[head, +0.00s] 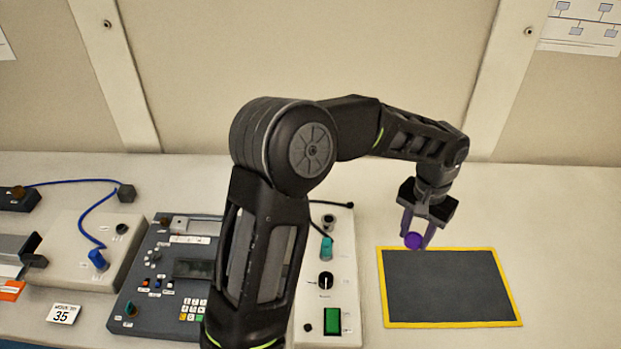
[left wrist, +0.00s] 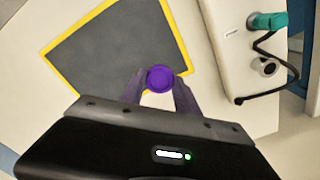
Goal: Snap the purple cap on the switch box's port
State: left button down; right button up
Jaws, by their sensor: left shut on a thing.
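The purple cap (head: 413,240) is a small round piece held between the fingers of my left gripper (head: 416,232). In the left wrist view the cap (left wrist: 160,78) sits at the fingertips of the left gripper (left wrist: 160,84), with its round face showing. The gripper is above the back left part of a dark mat. A white box (head: 340,262) to the left, partly hidden by my arm, has a black knob, a green switch, a teal plug and a dark round port (head: 328,220). The port also shows in the left wrist view (left wrist: 268,66). My right gripper is not in view.
The dark mat (head: 447,287) has a yellow border. A blue-grey control panel (head: 150,300) stands left of my arm. Farther left is a pale box (head: 75,240) with a blue plug and cable, near a "35" sign (head: 63,314). The right side of the table is clear.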

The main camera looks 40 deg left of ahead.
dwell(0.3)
pick_arm(q)
jog(key=s+a+r+n+p, duration=0.25)
jog(key=a+n, duration=0.25)
jog(key=a, duration=0.5)
notch_tip(320, 180, up, 2)
jog(key=r+n+p, duration=0.1)
jog(key=n+p, duration=0.1)
jog(key=n, duration=0.4)
send_over(329, 220)
jog(key=shift+f, duration=0.25)
jog(key=shift+f, duration=0.15)
jog(key=shift+f+b, duration=2.3)
jog(key=shift+f, duration=0.95)
jog(key=shift+f+b, duration=0.45)
jog(key=shift+f, duration=0.15)
jog(key=c, duration=0.8)
grip_release()
